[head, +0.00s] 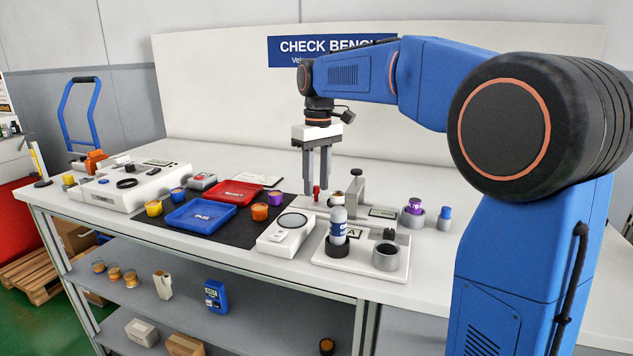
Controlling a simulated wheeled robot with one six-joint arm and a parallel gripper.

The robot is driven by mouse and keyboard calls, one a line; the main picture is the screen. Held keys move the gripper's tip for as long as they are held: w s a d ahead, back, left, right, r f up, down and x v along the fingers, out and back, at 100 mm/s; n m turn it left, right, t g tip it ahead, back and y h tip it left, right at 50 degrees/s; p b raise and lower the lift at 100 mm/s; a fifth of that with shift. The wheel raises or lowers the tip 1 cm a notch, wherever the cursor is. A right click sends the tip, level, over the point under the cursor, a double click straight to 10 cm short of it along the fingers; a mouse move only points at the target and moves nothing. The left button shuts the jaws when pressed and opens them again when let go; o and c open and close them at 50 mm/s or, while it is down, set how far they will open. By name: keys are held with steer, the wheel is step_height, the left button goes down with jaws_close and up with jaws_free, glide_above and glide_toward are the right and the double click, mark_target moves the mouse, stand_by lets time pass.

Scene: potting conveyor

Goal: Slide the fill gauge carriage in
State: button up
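My gripper (317,188) points straight down over the middle of the bench, its two dark grey fingers close together. A small red knob (316,193) shows right at the fingertips; I cannot tell whether the fingers touch or grip it. The knob appears to belong to a low pale device with a grey upright bracket (356,188) and a small display (383,213), which looks like the fill gauge.
The bottle stands in a black ring on a white plate, beside a grey cup (386,256). A white scale (286,232), blue tray (201,217) and red tray (234,192) lie to the left. A purple-topped item (414,207) stands right. The back bench is mostly clear.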

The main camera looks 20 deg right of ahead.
mark_target(335, 196)
steer(key=shift+c, duration=0.3)
jaws_close()
steer(key=shift+s+d, duration=0.7)
steer(key=shift+d, duration=0.3)
steer(key=shift+s+d, duration=0.7)
steer(key=shift+d, duration=0.25)
steer(key=shift+o, duration=0.3)
jaws_free()
steer(key=shift+d, duration=0.1)
step_height(335, 196, up, 17)
steer(key=shift+d+r, duration=0.2)
steer(key=shift+d, duration=0.05)
steer(key=shift+w, duration=0.1)
